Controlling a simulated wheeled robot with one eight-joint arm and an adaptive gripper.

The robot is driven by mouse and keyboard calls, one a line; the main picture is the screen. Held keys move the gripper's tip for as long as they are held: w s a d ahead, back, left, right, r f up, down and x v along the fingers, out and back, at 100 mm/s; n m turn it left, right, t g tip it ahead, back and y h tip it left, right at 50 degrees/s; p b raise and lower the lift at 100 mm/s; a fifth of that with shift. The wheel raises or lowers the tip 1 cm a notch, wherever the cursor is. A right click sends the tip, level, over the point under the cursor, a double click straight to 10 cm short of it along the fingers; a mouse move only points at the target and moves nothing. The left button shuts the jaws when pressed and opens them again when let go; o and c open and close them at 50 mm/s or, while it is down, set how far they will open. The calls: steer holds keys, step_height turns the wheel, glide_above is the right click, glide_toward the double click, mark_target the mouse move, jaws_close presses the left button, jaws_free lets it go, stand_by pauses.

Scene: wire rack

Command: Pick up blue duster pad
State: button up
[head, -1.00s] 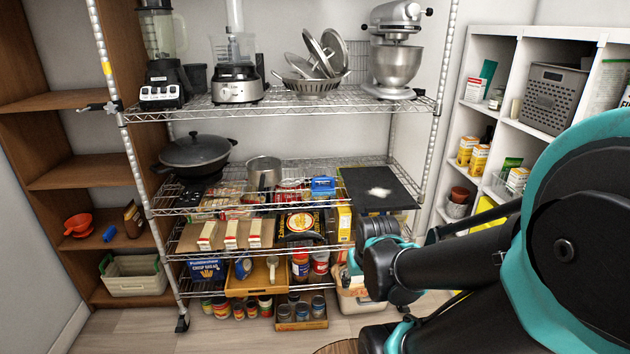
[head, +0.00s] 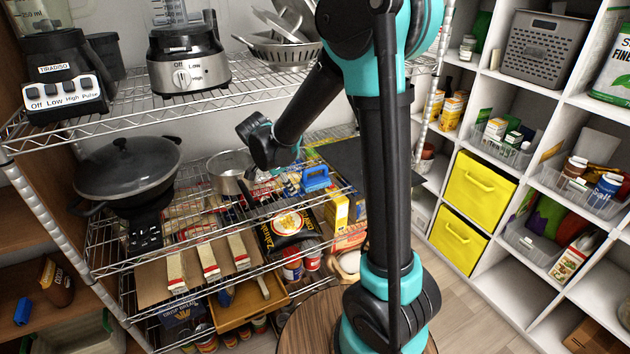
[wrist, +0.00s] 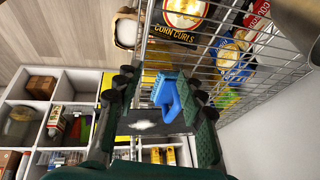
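The blue duster pad (head: 315,178), a small block with a looped handle, rests on the middle wire shelf near the left edge of a black board. In the wrist view the blue duster pad (wrist: 168,97) shows between the spread fingers of my gripper (wrist: 163,88). My gripper is open, and nothing is visibly held. I cannot tell the exact gap to the pad.
A steel pot (head: 230,170) and a lidded black wok (head: 126,172) stand left on the same shelf. The upper wire shelf (head: 255,88) overhangs it. The black board (head: 345,160) lies right of the pad. White cubbies with yellow bins (head: 478,183) stand at right.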

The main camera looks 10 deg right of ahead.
mark_target(311, 169)
steer(key=shift+w, duration=0.35)
steer(key=w+d, duration=0.6)
steer(key=shift+d, duration=0.25)
steer(key=shift+w+d, duration=0.85)
steer(key=shift+d, duration=0.1)
steer(key=shift+x, duration=1.15)
steer(key=shift+d+f, duration=0.1)
steer(key=shift+f, duration=0.2)
steer(key=shift+c, duration=0.6)
jaws_close()
